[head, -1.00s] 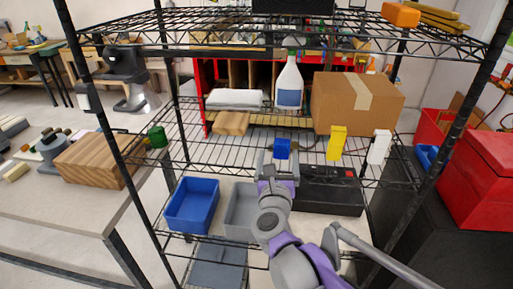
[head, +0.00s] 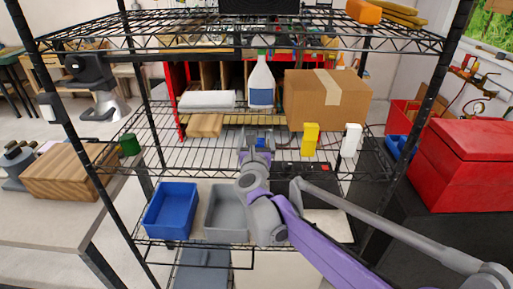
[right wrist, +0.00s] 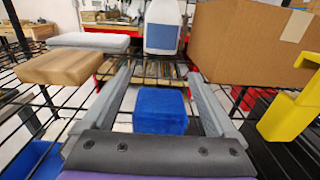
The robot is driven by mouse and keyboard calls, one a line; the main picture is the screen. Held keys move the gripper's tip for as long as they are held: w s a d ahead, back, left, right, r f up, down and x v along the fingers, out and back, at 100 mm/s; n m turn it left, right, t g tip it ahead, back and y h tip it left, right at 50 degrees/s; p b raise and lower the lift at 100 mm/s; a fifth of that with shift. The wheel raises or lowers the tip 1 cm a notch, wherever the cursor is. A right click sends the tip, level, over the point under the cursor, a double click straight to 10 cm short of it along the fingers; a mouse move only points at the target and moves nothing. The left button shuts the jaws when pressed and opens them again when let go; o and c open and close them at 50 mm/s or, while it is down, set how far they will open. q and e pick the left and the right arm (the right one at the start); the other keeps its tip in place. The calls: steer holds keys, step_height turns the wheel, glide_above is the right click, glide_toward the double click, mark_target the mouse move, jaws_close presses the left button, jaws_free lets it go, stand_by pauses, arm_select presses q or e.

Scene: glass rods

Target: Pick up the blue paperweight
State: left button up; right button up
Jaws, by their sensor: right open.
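The blue paperweight (right wrist: 160,110) is a small blue block on the middle wire shelf. In the right wrist view it sits between the two open fingers of my right gripper (right wrist: 162,98), with a gap visible on the left side. In the head view the paperweight (head: 261,143) is mostly hidden by my right gripper (head: 257,140), which reaches in from the front. My left gripper is not in view.
A white spray bottle (head: 261,84) and a cardboard box (head: 327,98) stand behind. A wooden block (head: 205,125) is to the left; a yellow object (head: 310,138) and a white one (head: 351,140) are to the right. Blue (head: 171,210) and grey bins sit below.

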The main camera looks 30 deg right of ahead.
steer(key=shift+c, duration=0.6)
jaws_close()
